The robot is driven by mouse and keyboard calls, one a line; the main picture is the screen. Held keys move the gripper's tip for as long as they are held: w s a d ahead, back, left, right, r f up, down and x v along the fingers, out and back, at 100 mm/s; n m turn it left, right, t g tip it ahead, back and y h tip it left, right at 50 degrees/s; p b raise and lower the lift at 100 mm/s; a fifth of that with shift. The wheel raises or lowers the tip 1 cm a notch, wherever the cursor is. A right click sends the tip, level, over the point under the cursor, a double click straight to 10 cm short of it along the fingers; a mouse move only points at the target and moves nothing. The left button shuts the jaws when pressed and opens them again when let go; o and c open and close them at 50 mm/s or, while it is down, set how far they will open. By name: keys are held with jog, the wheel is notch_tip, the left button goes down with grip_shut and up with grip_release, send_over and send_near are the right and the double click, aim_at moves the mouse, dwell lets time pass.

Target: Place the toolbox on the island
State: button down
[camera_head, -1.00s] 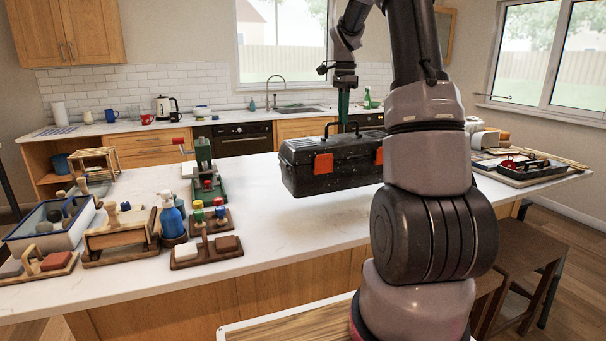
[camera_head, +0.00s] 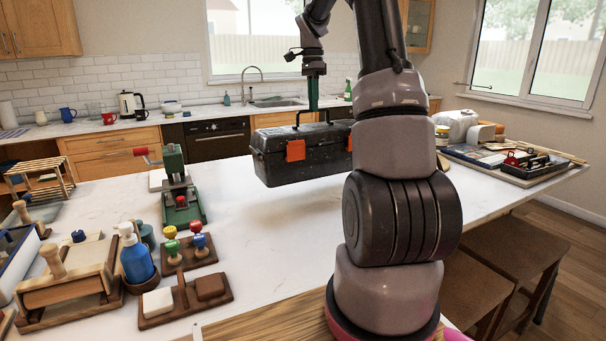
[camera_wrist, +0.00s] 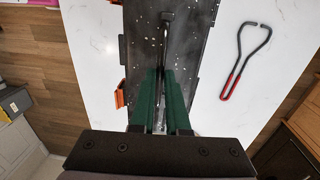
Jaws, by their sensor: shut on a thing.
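The toolbox (camera_head: 325,158) is black and speckled, with orange latches and a top handle. My gripper (camera_head: 313,106) points down over it and is shut on its handle. The toolbox is level over the far middle part of the white island (camera_head: 270,225); I cannot tell for sure whether its base touches the top. In the wrist view the toolbox (camera_wrist: 195,55) lies under the green fingers of my gripper (camera_wrist: 163,85), with the island's white surface on both sides. My arm hides part of the head view to the right of the toolbox.
Wire tongs with red grips (camera_wrist: 238,65) lie beside the toolbox. A green press (camera_head: 178,185), a blue bottle (camera_head: 136,262) and wooden stamp stands (camera_head: 185,295) stand at left. A black tray of tools (camera_head: 530,168) is at right. The island's middle front is clear.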

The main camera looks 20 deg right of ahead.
aim_at(313, 126)
jog(key=shift+f, duration=4.8)
jog(key=c, duration=0.9)
grip_release()
jog(key=shift+f, duration=0.15)
